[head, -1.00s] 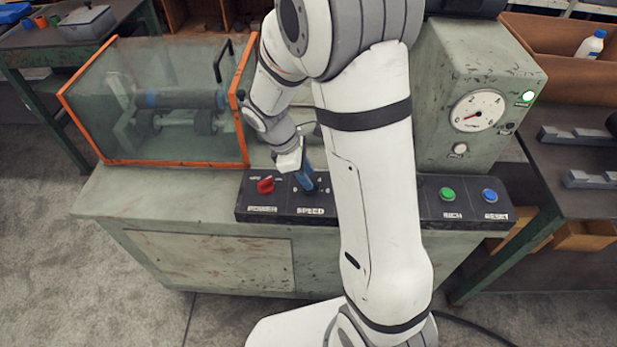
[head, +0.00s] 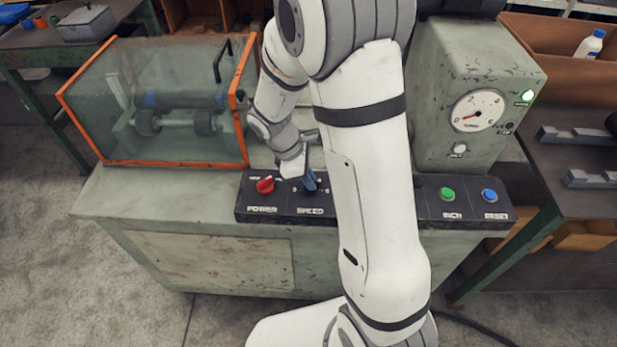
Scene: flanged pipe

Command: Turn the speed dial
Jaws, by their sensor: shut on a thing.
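The speed dial is mostly covered by my gripper, above the SPEED label (head: 310,210) on the dark control panel (head: 375,213). My gripper (head: 309,184) reaches down from the upper left, with its blue fingers shut on the dial. The dial's exact pointer angle is hidden. The gauge (head: 478,111) on the grey housing at the right has its needle low on the scale, at the lower left.
A red power knob (head: 265,185) sits just left of my gripper. A green button (head: 447,194) and a blue reset button (head: 489,195) are at the panel's right. An orange-framed clear guard (head: 172,162) encloses the pipe and rollers (head: 180,122).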

